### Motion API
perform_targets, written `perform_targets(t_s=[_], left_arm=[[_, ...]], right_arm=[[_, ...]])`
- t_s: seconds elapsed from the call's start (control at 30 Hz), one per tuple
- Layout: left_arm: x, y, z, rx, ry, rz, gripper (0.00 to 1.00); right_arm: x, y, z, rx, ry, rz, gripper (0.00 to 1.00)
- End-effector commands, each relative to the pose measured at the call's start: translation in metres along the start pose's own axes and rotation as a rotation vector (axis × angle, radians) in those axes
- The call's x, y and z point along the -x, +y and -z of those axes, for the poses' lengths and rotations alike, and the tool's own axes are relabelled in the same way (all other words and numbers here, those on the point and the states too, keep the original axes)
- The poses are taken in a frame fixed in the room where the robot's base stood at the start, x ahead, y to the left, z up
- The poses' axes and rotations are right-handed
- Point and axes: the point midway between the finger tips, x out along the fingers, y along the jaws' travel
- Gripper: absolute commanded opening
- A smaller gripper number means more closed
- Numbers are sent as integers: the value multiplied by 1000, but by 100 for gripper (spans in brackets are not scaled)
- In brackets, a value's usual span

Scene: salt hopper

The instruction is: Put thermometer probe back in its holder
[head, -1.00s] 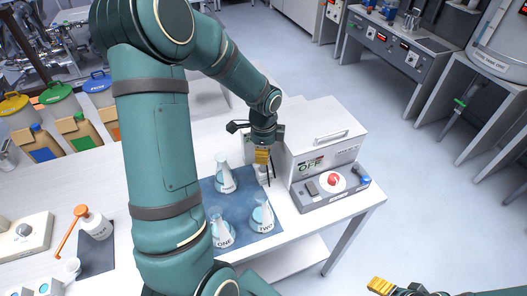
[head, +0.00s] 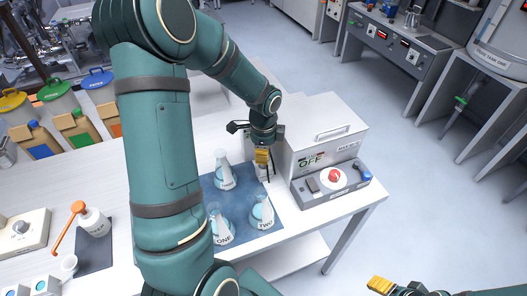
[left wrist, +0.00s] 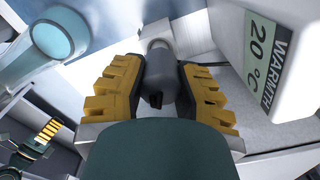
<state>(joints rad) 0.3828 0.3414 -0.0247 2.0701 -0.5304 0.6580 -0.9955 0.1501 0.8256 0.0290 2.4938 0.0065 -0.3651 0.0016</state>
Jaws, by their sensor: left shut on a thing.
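My left gripper (head: 262,157) is at the back right of the white table, beside the white box with the WARMTH display. In the left wrist view its yellow fingers (left wrist: 160,95) are shut on the grey, rounded thermometer probe (left wrist: 161,75). The probe's far end meets a pale block that looks like the holder (left wrist: 184,38); I cannot tell how deep it sits. The display (left wrist: 268,52) reads 20 °C. In the head view the probe is mostly hidden by the gripper. My right gripper (head: 381,285) is low at the bottom right, away from the table; its opening is unclear.
Several flasks with pale blue liquid, one marked TWO (head: 262,213), stand on a blue mat (head: 245,228) just in front of the gripper. A white box with a handle (head: 325,140) and a panel with a red knob (head: 335,176) stand to the right.

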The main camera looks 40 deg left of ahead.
Motion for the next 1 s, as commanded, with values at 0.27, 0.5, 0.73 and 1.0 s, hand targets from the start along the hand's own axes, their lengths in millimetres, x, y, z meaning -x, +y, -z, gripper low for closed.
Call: perform_targets(t_s=[0.27, 0.5, 0.73, 1.0], left_arm=[[-6, 0, 0, 0, 0, 0, 0], [-10, 0, 0, 0, 0, 0, 0], [-11, 1, 0, 0, -1, -3, 54], [-12, 2, 0, -1, -2, -5, 72]], right_arm=[[-4, 2, 0, 0, 0, 0, 66], [-7, 3, -1, 0, 0, 0, 66], [-7, 3, -1, 0, 0, 0, 66], [-7, 3, -1, 0, 0, 0, 66]])
